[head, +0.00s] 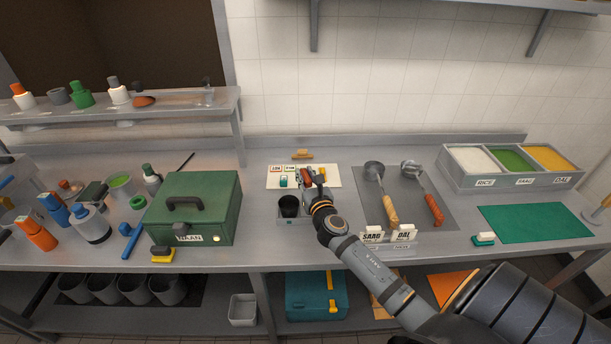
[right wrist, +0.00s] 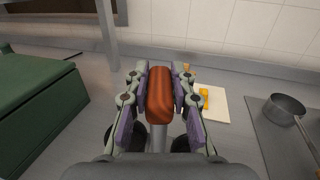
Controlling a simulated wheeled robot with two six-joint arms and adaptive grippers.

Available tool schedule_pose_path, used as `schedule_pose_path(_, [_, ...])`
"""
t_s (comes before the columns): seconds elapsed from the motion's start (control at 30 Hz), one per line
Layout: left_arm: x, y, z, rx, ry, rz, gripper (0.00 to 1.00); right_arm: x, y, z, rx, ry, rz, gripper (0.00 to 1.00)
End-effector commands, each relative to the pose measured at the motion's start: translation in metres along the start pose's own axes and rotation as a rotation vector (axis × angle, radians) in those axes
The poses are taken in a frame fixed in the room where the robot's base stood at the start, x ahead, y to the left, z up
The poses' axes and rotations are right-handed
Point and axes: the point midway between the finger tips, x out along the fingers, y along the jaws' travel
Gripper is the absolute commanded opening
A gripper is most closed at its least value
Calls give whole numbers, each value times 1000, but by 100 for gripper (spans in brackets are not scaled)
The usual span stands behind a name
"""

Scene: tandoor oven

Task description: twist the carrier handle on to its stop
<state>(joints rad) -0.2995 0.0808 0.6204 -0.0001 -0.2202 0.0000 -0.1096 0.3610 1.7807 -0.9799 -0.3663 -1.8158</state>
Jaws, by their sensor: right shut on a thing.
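The carrier handle (right wrist: 159,95) is a reddish-brown rounded grip on a grey stem in the right wrist view. My right gripper (right wrist: 158,88) is shut on it, one finger on each side. In the head view the right gripper (head: 314,180) is above the counter's middle, with a bit of the reddish-brown handle (head: 307,174) showing beside it. A dark cup (head: 289,206) stands in a grey tray just left of the gripper. What lies under the handle is mostly hidden by the gripper, and its turn angle cannot be told. My left gripper is not in view.
A green NAAN box (head: 205,205) stands left of the gripper. A cream board (head: 345,178) lies behind it. Two ladles (head: 378,195) lie on a grey mat to the right, behind the SAAG and DAL labels. The green mat (head: 535,221) at far right is bare.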

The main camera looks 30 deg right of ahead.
Motion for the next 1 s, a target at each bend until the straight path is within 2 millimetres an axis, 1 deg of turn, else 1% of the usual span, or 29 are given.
schedule_pose_path(0.57, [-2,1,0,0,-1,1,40,0,0,0,-1,0,0,0])
schedule_pose_path(1.0, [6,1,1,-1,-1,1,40,0,0,-10,0,0,0,0])
